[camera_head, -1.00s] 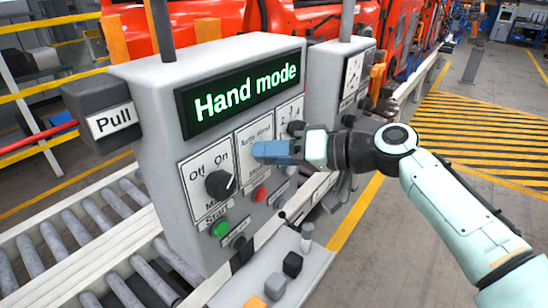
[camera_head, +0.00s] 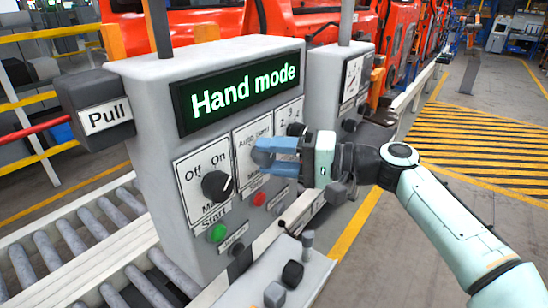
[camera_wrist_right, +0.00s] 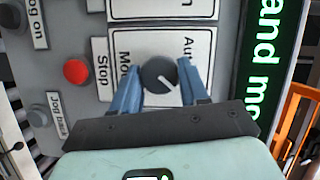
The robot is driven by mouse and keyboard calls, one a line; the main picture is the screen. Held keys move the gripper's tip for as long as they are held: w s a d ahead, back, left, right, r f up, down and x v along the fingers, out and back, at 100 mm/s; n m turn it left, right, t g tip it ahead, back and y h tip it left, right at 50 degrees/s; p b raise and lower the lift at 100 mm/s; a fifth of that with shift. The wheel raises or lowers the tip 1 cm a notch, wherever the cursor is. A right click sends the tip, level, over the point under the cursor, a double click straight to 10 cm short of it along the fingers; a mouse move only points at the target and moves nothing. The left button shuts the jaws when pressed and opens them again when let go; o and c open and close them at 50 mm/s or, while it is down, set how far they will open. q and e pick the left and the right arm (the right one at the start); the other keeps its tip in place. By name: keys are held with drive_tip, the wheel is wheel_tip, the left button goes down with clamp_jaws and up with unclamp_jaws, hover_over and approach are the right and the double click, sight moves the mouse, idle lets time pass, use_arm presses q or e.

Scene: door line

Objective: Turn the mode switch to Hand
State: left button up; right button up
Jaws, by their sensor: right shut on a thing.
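The mode switch is a dark round knob on a white label plate (camera_head: 243,172) marked Auto and Hand, in the middle of the grey control box (camera_head: 150,110). My right gripper (camera_head: 262,157) covers the knob in the head view. In the right wrist view the knob (camera_wrist_right: 159,74) sits between the two blue fingers (camera_wrist_right: 159,92), with a short white mark toward the lower right. The right gripper is shut on it. The green display (camera_head: 243,90) above reads "Hand mode". My left gripper is not in view.
An Off/On knob (camera_head: 216,184) is left of the switch, and a numbered plate (camera_head: 289,115) is to its right. A green button (camera_head: 217,233) and a red button (camera_head: 259,198) sit below. A grey "Pull" box (camera_head: 95,107) sticks out left. Rollers (camera_head: 60,240) run alongside.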

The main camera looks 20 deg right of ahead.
idle(0.4)
drive_tip(key=o, duration=1)
drive_tip(key=shift+o, duration=0.2)
drive_tip(key=shift+d, duration=0.1)
drive_tip(key=f+b+v, duration=0.1)
drive_tip(key=v, duration=1.2)
drive_tip(key=shift+r, duration=0.45)
drive_tip(key=shift+s+d, duration=0.1)
drive_tip(key=shift+d, duration=0.05)
